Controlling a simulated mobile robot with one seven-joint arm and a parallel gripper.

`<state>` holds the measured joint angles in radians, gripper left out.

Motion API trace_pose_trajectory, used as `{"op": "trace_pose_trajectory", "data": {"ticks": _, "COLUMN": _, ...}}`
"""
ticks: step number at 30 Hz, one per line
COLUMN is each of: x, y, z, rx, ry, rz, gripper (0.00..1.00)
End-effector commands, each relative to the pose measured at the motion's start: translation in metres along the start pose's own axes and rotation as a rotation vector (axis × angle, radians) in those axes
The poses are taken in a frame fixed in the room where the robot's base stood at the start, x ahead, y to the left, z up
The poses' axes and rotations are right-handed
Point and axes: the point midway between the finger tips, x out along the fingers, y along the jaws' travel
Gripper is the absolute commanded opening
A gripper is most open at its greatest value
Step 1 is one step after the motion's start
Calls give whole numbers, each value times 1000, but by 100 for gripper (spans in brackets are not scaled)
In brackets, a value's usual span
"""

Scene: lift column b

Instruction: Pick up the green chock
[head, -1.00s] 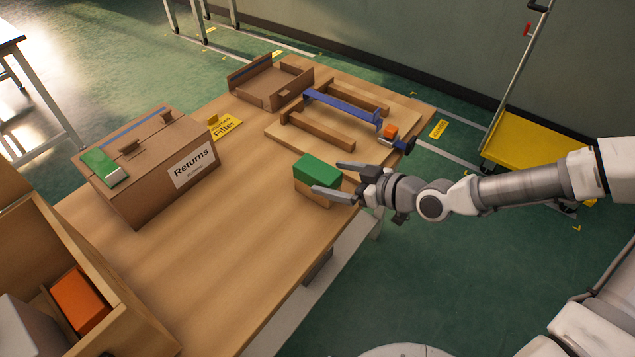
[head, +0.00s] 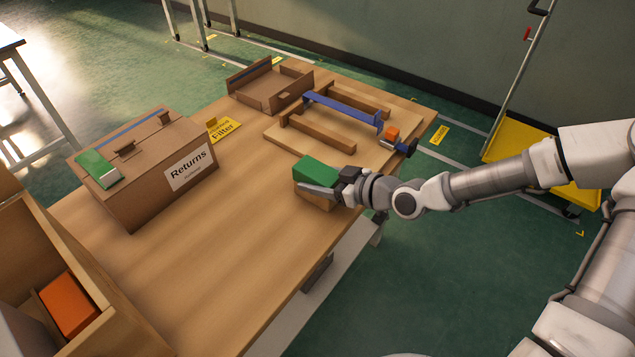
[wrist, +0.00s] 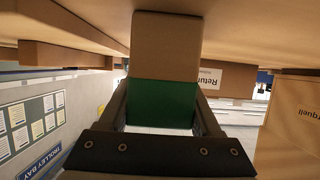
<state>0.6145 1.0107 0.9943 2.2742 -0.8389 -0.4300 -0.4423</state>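The green chock (head: 316,170) sits on a tan block (head: 312,200) near the table's right-hand edge. My gripper (head: 322,187) is at the chock, with its near finger along the near side and the far finger hidden. In the wrist view, which looks upside down, the green chock (wrist: 161,103) lies between the two fingers, with the tan block (wrist: 166,48) beyond its lower side. My gripper (wrist: 162,100) is open around the chock. I cannot tell whether either finger touches it.
Behind the chock stands a wooden frame with a blue bar (head: 343,109) on a board. A Returns box (head: 150,185) is to the left, and an open cardboard tray (head: 262,97) at the back. The table (head: 235,240) is clear between the chock and the Returns box.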

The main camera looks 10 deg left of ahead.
Motion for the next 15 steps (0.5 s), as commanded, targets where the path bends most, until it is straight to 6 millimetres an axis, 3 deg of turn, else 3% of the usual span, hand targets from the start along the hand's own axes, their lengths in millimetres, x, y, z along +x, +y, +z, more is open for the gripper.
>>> {"op": "trace_pose_trajectory", "data": {"ticks": 1, "x": 0, "y": 0, "z": 0, "rx": 0, "ry": 0, "rz": 0, "gripper": 42}}
{"op": "trace_pose_trajectory", "data": {"ticks": 8, "x": 0, "y": 0, "z": 0, "rx": 0, "ry": 0, "rz": -1, "gripper": 1}}
{"op": "trace_pose_trajectory", "data": {"ticks": 15, "x": 0, "y": 0, "z": 0, "rx": -1, "ry": 0, "rz": 0, "gripper": 0}}
